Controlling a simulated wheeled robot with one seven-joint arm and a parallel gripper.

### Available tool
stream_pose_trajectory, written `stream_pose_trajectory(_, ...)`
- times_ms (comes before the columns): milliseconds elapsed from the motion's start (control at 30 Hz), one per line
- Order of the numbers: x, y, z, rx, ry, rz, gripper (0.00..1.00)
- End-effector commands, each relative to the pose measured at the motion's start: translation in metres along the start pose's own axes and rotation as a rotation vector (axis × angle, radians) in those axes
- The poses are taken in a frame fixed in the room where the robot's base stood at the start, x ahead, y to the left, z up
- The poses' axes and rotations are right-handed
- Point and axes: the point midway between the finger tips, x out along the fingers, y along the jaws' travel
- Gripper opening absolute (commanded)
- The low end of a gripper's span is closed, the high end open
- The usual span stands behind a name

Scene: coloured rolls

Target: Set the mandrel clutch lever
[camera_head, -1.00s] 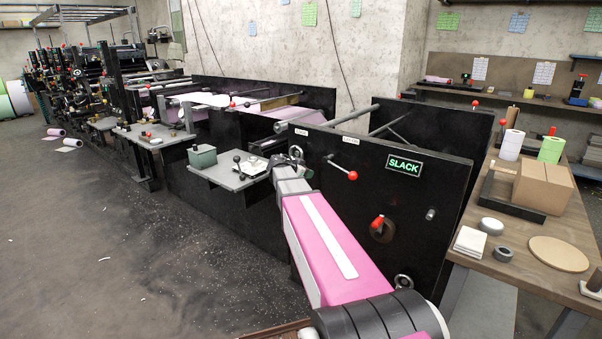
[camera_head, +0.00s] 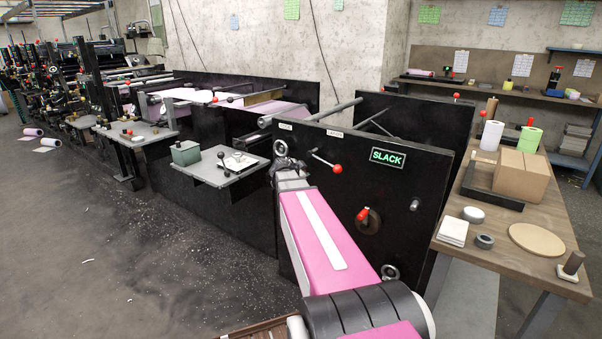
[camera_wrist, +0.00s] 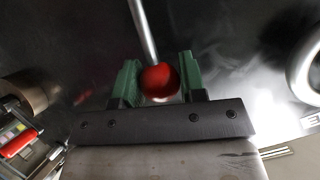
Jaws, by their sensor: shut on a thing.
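A lever with a metal rod and a round red knob (camera_wrist: 160,82) shows in the wrist view. The knob sits between the two green fingers of my gripper (camera_wrist: 158,84), which is shut on it. The rod runs up from the knob across a dark panel. In the head view my gripper (camera_head: 284,167) is small and dark, beside the black panel (camera_head: 390,200), and the held knob cannot be made out. Another red-knobbed lever (camera_head: 337,168) and a red handle on a round disc (camera_head: 363,215) stand free on this panel, near a lit SLACK sign (camera_head: 387,158).
A metal ring (camera_head: 281,147) is on the panel close to my gripper; a lower ring (camera_head: 390,272) is near my arm. A grey shelf (camera_head: 225,174) with a green box (camera_head: 185,152) juts out left.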

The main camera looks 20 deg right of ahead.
Motion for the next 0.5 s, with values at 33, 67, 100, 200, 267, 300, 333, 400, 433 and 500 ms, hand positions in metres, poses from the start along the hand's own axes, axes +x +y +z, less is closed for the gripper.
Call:
stream_pose_trajectory(33,0.0001,0.0029,-0.0001,-0.002,0.001,0.007,0.0)
stream_pose_trajectory(67,0.0001,0.003,-0.0001,-0.002,0.001,0.007,0.0)
stream_pose_trajectory(100,0.0002,0.0032,-0.0001,-0.002,0.001,0.008,0.0)
stream_pose_trajectory(200,0.0002,0.0036,-0.0001,-0.002,0.001,0.009,0.0)
stream_pose_trajectory(267,0.0002,0.0038,-0.0001,-0.001,0.001,0.009,0.0)
stream_pose_trajectory(300,0.0002,0.004,-0.0001,-0.001,0.001,0.01,0.0)
stream_pose_trajectory(333,0.0002,0.0041,-0.0001,-0.001,0.001,0.01,0.0)
stream_pose_trajectory(400,0.0002,0.0041,0.0,-0.001,0.0,0.01,0.57)
stream_pose_trajectory(433,0.0002,0.0039,0.0,-0.001,0.0,0.009,0.62)
stream_pose_trajectory(500,0.0002,0.0034,0.0,-0.001,0.0,0.008,0.62)
